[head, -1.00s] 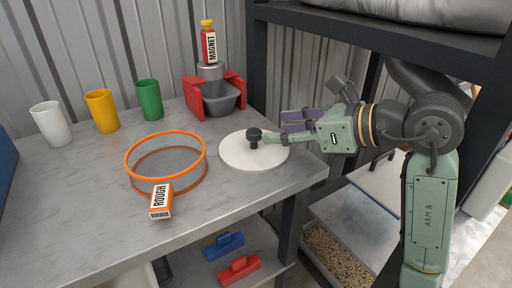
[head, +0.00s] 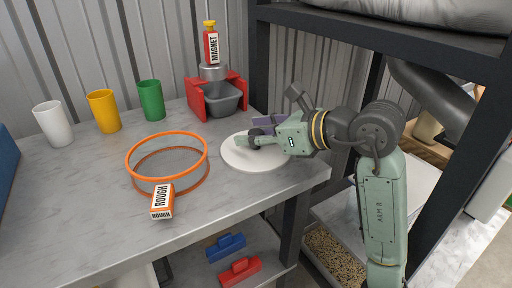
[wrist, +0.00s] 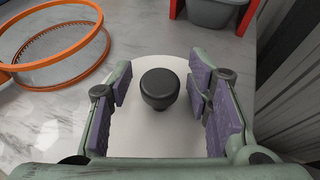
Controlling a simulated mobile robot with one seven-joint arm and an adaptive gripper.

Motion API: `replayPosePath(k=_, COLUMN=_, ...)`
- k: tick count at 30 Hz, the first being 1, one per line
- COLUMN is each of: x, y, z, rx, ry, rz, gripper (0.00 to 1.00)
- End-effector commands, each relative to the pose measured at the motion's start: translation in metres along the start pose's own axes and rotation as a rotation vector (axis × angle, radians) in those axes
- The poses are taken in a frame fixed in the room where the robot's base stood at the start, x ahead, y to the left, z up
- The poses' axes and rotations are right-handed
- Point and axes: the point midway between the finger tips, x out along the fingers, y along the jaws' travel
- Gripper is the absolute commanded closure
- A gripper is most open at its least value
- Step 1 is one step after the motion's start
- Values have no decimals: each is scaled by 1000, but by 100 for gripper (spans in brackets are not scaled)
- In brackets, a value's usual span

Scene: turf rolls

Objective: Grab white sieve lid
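The white sieve lid (head: 243,159) lies flat on the grey table, right of the orange sieve. Its black knob (wrist: 159,88) stands up from its middle. My gripper (head: 254,136) is low over the lid, reaching in from the right. In the wrist view my gripper (wrist: 160,96) is open, with a purple-padded finger on each side of the knob and gaps on both sides. In the head view the fingers partly hide the knob.
The orange sieve (head: 202,150) with a ROUGH block (head: 162,202) stands left of the lid. A grey bin in a red holder (head: 196,100) with a MAGNET bottle (head: 211,45) is behind. White, yellow and green cups stand at back left. A dark shelf post (head: 261,60) is close by.

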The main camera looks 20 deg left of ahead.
Motion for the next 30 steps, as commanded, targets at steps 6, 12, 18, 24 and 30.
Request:
replayPosePath(k=6, x=0, y=0, z=0, rx=0, ry=0, rz=0, gripper=72)
replayPosePath(k=12, x=0, y=0, z=0, rx=0, ry=0, rz=0, gripper=85)
replayPosePath(k=18, x=0, y=0, z=0, rx=0, ry=0, rz=0, gripper=98)
replayPosePath(k=24, x=0, y=0, z=0, rx=0, ry=0, rz=0, gripper=100)
replayPosePath(k=30, x=-3, y=0, z=6, rx=-1, ry=0, rz=-1, gripper=100)
